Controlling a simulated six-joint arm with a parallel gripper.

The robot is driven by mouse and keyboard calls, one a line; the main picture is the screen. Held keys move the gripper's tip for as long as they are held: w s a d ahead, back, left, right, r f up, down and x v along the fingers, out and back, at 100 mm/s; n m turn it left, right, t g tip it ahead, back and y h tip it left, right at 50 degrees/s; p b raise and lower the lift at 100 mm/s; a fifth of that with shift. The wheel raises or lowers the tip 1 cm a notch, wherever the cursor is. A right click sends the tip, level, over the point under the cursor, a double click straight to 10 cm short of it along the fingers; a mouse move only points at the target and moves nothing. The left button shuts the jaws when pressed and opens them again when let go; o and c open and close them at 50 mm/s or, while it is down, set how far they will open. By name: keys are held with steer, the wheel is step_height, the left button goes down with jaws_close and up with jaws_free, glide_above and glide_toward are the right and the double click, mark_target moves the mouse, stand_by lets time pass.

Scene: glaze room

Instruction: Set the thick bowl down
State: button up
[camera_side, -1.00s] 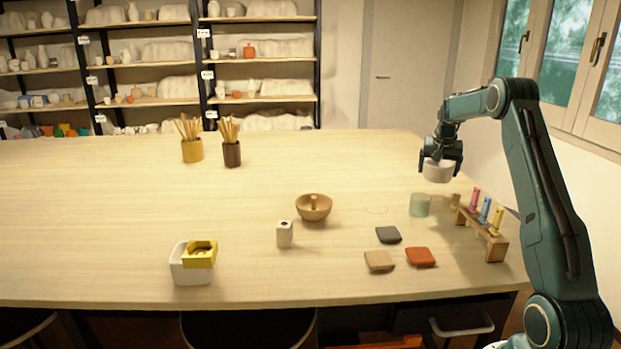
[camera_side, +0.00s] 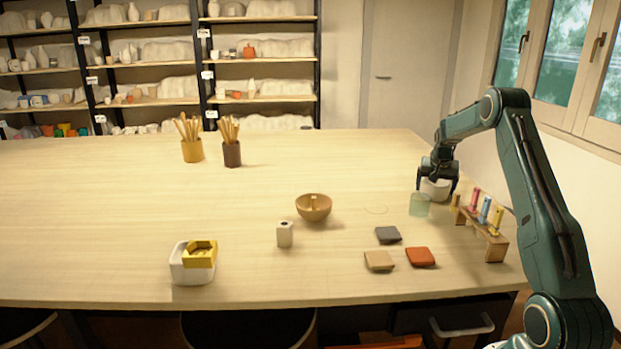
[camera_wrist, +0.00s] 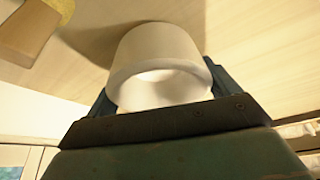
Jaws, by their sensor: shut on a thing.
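A thick white bowl (camera_side: 436,190) is between the jaws of my gripper (camera_side: 437,184) at the right side of the table, behind the greenish glass. My gripper is shut on the bowl, which hangs low at the tabletop; I cannot tell whether its base touches the wood. In the wrist view the white bowl (camera_wrist: 162,62) fills the middle between the fingers, with a shadow on the table beside it. The fingertips are partly hidden by the bowl there.
A greenish glass (camera_side: 419,205) stands just in front of the bowl. A wooden rack (camera_side: 484,236) with coloured tubes is to the right. Dark (camera_side: 388,235), tan (camera_side: 379,261) and red (camera_side: 421,257) tiles lie nearer. A wooden bowl (camera_side: 314,213) stands left.

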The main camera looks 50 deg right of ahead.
steer(key=shift+f, duration=0.1)
steer(key=o, duration=1)
steer(key=shift+c, duration=0.2)
steer(key=v, duration=1.2)
steer(key=shift+s+a, duration=0.1)
